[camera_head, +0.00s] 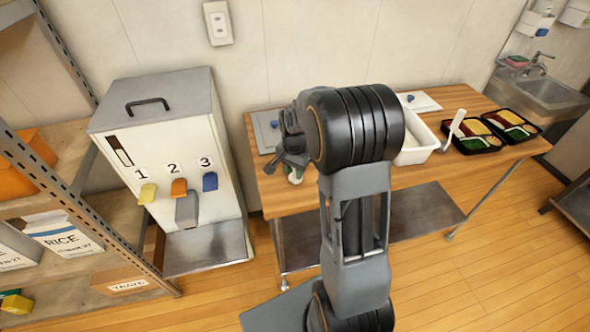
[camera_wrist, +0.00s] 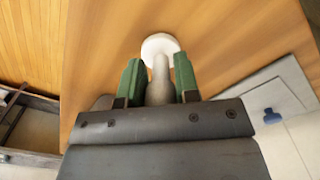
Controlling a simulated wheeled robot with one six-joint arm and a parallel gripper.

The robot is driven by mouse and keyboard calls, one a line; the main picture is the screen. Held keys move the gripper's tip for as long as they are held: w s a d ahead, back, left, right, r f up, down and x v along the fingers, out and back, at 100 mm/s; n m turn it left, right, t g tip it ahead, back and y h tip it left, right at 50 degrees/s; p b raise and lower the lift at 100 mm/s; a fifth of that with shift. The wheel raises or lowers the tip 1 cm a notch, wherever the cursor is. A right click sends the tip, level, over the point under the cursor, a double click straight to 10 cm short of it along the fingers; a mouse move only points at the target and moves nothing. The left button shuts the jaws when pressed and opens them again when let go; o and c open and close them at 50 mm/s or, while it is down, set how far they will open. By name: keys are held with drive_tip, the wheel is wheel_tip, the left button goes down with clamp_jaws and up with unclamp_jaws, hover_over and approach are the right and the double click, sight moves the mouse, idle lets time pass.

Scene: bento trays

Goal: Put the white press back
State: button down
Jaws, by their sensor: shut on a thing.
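The white press has a round white disc (camera_wrist: 160,45) and a pale grey handle (camera_wrist: 160,80) in the wrist view. My gripper (camera_wrist: 158,82) is shut on the handle, with a green finger on each side of it. The disc shows beyond the fingertips, over the wooden table top. In the head view my gripper (camera_head: 294,172) is over the left part of the table (camera_head: 262,185), and only a small bit of white shows there. My arm hides much of the table's middle. I cannot tell whether the disc touches the wood.
A grey board with a blue piece (camera_head: 264,132) lies at the table's back left. A white tub (camera_head: 416,155) with a pale paddle (camera_head: 456,123) stands right of my arm. Filled bento trays (camera_head: 478,143) are further right. A rice dispenser (camera_head: 165,135) stands left of the table.

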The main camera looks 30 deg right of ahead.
drive_tip(key=shift+f, duration=0.15)
drive_tip(key=shift+f, duration=0.1)
drive_tip(key=c, duration=0.8)
unclamp_jaws()
drive_tip(key=shift+c, duration=0.2)
wheel_tip(320, 180, up, 12)
drive_tip(key=shift+a+f, duration=0.1)
drive_tip(key=shift+f, duration=0.05)
drive_tip(key=s+a+n+t, duration=0.1)
drive_tip(key=s+a+n, duration=0.3)
drive_tip(key=s, duration=0.4)
drive_tip(key=s+a+n+t, duration=0.2)
drive_tip(key=s+a+n, duration=0.3)
drive_tip(key=s+n, duration=0.2)
drive_tip(key=shift+s+n+t, duration=0.3)
drive_tip(key=shift+s, duration=0.2)
